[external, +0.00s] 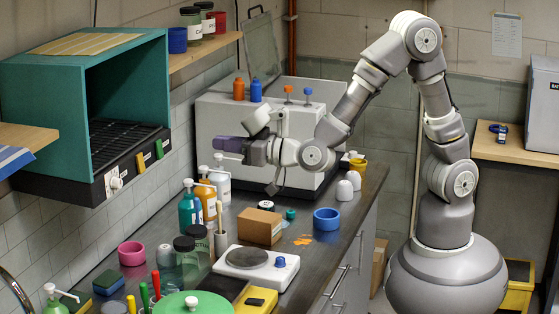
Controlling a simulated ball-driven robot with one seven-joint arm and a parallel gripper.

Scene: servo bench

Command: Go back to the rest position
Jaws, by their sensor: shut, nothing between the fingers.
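My gripper (230,146) is at the end of my arm, which reaches from the right out over the bench (336,210). Its purple-grey fingers point left, above the white pump bottle (220,184) and in front of the large white machine (215,115). The fingers look shut and nothing shows between them. Whether they touch the bottle's pump cannot be told from this angle.
Teal (190,208) and orange (206,190) pump bottles stand near the gripper. A cardboard box (260,227), a blue ring-shaped bowl (327,219) and a white scale (255,265) are on the bench. A teal cabinet (150,95) hangs at left.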

